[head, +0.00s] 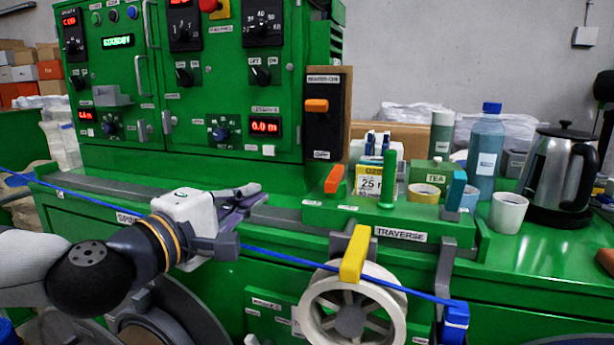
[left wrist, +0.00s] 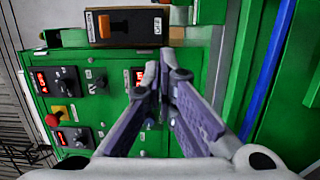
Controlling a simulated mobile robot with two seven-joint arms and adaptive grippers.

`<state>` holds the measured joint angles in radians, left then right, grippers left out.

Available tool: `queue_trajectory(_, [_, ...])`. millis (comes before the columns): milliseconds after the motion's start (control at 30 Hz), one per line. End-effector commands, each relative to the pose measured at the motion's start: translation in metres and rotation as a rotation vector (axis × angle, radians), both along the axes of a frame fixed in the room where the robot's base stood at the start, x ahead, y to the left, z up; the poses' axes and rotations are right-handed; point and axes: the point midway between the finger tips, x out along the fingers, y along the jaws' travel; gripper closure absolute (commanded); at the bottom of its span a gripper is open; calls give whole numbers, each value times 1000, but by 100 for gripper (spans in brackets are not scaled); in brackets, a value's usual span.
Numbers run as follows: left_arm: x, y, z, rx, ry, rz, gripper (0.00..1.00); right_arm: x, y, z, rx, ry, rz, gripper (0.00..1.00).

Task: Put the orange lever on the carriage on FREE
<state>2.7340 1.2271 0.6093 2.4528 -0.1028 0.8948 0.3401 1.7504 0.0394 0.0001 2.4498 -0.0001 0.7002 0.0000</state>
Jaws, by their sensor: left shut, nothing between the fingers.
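The orange lever (head: 334,179) stands on the green carriage marked TRAVERSE (head: 400,236), leaning up and to the right. Two small labels sit below it on the carriage front, too small to read. My left gripper (head: 254,193) is left of the lever and apart from it, above the machine's front ledge, pointing right. Its purple-grey fingers are shut and empty; they also show closed together in the left wrist view (left wrist: 163,72). I cannot make out the carriage lever in the left wrist view. My right gripper is not in view.
A black switch box with another orange handle (head: 317,105) stands behind the carriage. A green post (head: 387,180) and a tape roll (head: 424,193) are right of the lever. The blue cable (head: 280,256) runs below, past a yellow block (head: 355,254) and white spool (head: 312,312).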

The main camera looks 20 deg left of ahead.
Motion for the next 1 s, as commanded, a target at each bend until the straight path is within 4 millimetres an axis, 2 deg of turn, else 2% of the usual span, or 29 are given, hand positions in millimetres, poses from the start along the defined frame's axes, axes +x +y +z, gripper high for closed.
queue_trajectory(100, [20,-5,-10,7,13,-3,100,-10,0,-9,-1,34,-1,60])
queue_trajectory(467, [97,-21,-9,8,13,-2,100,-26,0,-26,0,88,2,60])
queue_trajectory(600, [96,-46,-4,7,8,-6,100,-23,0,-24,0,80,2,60])
queue_trajectory(700, [96,-55,-3,7,7,-3,100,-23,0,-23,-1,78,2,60])
queue_trajectory(1000, [96,-60,-4,6,7,-2,100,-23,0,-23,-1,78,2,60])
